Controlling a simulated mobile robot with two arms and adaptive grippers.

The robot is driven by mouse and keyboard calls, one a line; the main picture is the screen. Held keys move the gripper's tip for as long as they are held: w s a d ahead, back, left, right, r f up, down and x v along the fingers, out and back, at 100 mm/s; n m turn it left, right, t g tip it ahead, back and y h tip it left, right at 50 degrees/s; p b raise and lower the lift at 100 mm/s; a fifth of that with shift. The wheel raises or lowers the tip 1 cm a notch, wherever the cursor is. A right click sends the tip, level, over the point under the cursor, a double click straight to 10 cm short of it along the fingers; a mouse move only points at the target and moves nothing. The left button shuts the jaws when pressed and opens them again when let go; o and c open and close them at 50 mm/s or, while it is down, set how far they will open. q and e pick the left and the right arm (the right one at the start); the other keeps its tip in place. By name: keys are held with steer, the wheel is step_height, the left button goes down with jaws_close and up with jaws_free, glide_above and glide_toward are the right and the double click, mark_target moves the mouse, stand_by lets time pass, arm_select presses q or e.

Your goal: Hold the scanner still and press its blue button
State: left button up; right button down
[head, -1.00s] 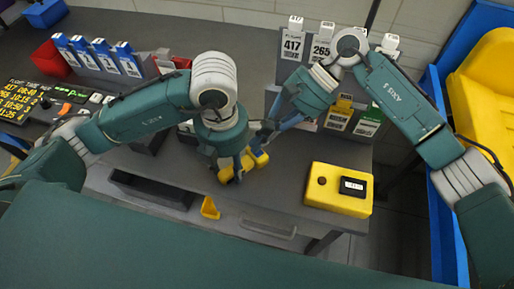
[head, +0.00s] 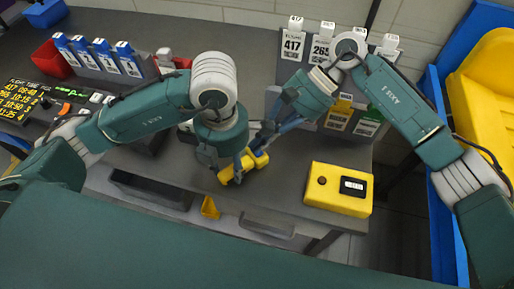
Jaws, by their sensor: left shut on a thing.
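The yellow scanner (head: 232,174) is near the front edge of the grey counter, left of the middle in the head view. My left gripper (head: 238,166) points down from above and is shut on it. Its blue button does not show; the fingers hide part of the scanner. My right gripper (head: 258,143) reaches in from the upper right, its fingertips close beside the scanner's upper right end. I cannot tell whether they touch it, or how far the fingers are apart.
A yellow box with a small display (head: 322,198) stands at the counter's right front. Tag holders (head: 292,42) stand behind my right arm. A red bin (head: 52,60) and a flight display (head: 22,101) are at the left. An open slot (head: 150,190) lies along the front.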

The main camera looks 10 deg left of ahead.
arm_select(q)
steer(key=shift+s, duration=0.1)
arm_select(e)
steer(key=shift+s+d+f, duration=0.1)
steer(key=shift+f, duration=0.65)
stand_by(0.3)
arm_select(q)
steer(key=shift+w, duration=0.2)
arm_select(e)
steer(key=shift+w+r, duration=0.35)
steer(key=shift+r, duration=0.5)
steer(key=shift+r, duration=2.6)
arm_select(q)
steer(key=shift+s, duration=0.1)
steer(key=o, duration=1.4)
